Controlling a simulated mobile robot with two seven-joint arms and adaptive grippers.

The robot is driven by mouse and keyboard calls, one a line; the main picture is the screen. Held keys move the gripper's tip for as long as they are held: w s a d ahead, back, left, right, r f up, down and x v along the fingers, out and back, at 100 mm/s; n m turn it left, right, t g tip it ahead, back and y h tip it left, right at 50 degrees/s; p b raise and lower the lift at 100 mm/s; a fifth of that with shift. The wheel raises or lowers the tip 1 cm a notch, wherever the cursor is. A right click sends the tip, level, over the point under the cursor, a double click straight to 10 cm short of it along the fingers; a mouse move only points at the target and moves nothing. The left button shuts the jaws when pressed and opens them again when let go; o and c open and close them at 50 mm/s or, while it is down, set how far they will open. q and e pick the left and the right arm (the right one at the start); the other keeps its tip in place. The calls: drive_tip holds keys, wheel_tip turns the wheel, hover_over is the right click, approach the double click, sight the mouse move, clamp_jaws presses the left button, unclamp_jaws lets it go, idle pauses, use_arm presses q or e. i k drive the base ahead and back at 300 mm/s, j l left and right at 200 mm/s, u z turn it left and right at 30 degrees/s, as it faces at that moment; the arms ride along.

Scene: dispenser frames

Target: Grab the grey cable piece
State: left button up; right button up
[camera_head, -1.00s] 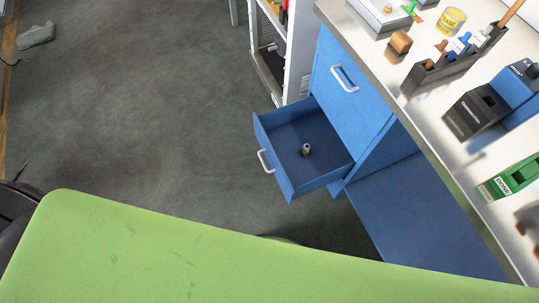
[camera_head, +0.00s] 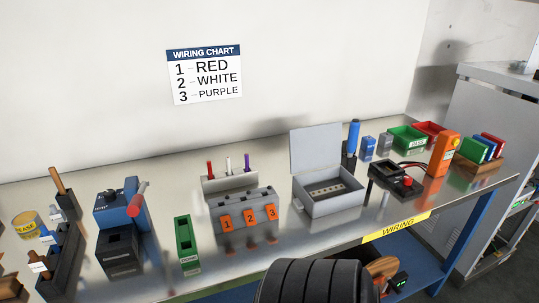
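I cannot pick out a grey cable piece in this view. A light rack (camera_head: 230,185) on the bench holds three thin upright pieces: a red one (camera_head: 210,169), a white one (camera_head: 228,165) and a purple one (camera_head: 246,162). In front of it stands a grey block (camera_head: 243,204) with orange tags numbered 1, 2 and 3. Neither gripper shows in the view.
The metal bench (camera_head: 285,245) carries a blue and black machine (camera_head: 123,222), a green holder (camera_head: 187,244), an open grey box (camera_head: 328,202) and an orange device (camera_head: 444,153). A wiring chart (camera_head: 205,75) hangs above. A black ribbed shape (camera_head: 315,282) blocks the bottom middle.

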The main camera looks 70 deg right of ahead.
sight(386, 193)
drive_tip(key=z, duration=3.2)
